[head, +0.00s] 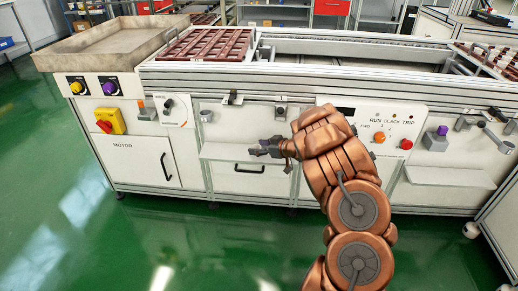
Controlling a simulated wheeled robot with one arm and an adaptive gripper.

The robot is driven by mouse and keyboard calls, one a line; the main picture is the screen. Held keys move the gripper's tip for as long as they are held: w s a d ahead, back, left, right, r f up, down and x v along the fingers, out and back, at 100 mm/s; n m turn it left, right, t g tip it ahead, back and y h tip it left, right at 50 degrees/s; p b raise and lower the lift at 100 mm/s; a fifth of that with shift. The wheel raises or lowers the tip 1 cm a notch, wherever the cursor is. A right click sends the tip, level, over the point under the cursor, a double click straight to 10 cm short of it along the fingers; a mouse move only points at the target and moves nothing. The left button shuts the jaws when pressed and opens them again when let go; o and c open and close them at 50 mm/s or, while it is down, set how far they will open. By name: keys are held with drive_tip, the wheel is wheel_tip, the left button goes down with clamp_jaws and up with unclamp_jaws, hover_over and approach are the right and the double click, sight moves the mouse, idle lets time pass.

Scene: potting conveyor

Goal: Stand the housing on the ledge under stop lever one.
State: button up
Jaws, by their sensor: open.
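My gripper (258,150) is open in front of the conveyor's front panel, at the height of a white ledge (222,153). It partly covers the ledge, and I cannot make out anything held in it. Small dark lever-like fittings sit on the panel above the ledge, one on the left (233,98) and one on the right (280,111). No label shows which is stop lever one. I cannot clearly identify the housing; the area around my fingertips is small and partly hidden by my arm.
A second white ledge (448,178) is at the right. A control panel (372,127) with knobs and a red button is behind my arm. A yellow motor switch (110,121) and a grey tray (108,45) are at the left. The green floor (130,240) is clear in front.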

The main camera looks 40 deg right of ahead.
drive_tip(key=p+v, duration=0.3)
drive_tip(key=v, duration=0.9)
